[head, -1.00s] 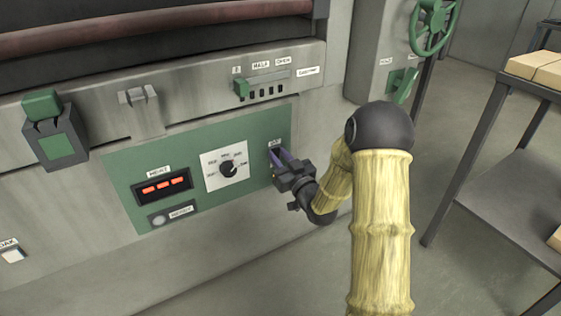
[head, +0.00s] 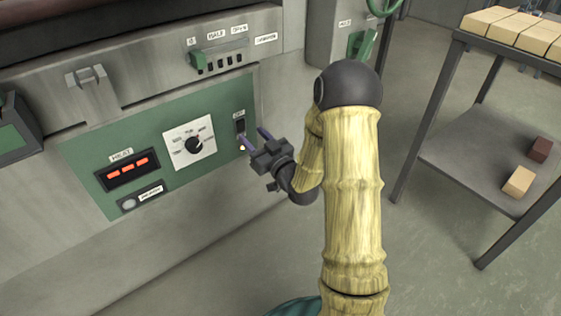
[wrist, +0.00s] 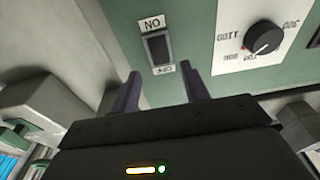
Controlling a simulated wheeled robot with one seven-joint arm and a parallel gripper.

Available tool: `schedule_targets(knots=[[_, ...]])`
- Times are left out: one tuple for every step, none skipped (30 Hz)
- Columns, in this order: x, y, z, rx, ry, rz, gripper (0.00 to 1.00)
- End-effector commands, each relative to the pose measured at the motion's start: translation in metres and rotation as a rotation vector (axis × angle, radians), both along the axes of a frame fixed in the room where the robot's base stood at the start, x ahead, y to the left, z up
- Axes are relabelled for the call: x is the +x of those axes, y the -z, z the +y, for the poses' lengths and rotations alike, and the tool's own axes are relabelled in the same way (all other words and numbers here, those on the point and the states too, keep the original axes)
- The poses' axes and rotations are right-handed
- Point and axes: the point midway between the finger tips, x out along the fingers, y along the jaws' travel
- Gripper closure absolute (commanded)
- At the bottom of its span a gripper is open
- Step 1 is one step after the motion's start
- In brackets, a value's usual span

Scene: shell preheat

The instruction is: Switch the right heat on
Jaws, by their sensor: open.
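A dark rocker switch (head: 240,126) is at the right end of the green panel (head: 215,110). A label reading OFF is above it in the head view. In the wrist view the switch (wrist: 158,48) appears upside down, between an ON label and an OFF label. I cannot tell which way the rocker is tipped. My gripper (head: 254,136) is open and empty, its two purple fingers just in front of and below-right of the switch. In the wrist view the fingers (wrist: 163,88) stand either side of the switch's line, apart from it. A small pale yellow spot shows by the left fingertip.
A dial (head: 194,144) on a white plate and a HEAT display (head: 128,172) with lit orange bars are left of the switch. A push button (head: 129,203) is below the display. A slider (head: 222,54) is above. A dark table (head: 425,140) with blocks stands right.

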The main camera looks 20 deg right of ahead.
Motion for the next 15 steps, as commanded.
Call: schedule_targets(knots=[[-0.010, 0.001, -0.003, 0.002, 0.001, 0.005, 0.55], [-0.016, 0.002, -0.006, 0.002, 0.001, 0.006, 0.55], [-0.023, 0.003, -0.009, 0.002, 0.004, 0.006, 0.55], [-0.029, 0.004, -0.011, 0.001, 0.003, 0.006, 0.55], [-0.035, 0.005, -0.013, 0.002, 0.004, 0.005, 0.55], [-0.042, 0.006, -0.016, 0.004, 0.005, 0.004, 0.55], [-0.048, 0.007, -0.019, 0.002, 0.006, 0.006, 0.55], [-0.054, 0.008, -0.021, 0.001, 0.008, 0.004, 0.55], [-0.061, 0.010, -0.023, 0.002, 0.006, 0.006, 0.55], [-0.067, 0.010, -0.026, 0.004, 0.008, 0.005, 0.55], [-0.073, 0.011, -0.028, 0.003, 0.008, 0.007, 0.55], [-0.080, 0.011, -0.031, 0.003, 0.009, 0.007, 0.55], [-0.086, 0.012, -0.032, 0.003, 0.008, 0.007, 0.55], [-0.092, 0.013, -0.034, 0.004, 0.010, 0.008, 0.55], [-0.096, 0.011, -0.035, 0.005, 0.008, 0.006, 0.55]])
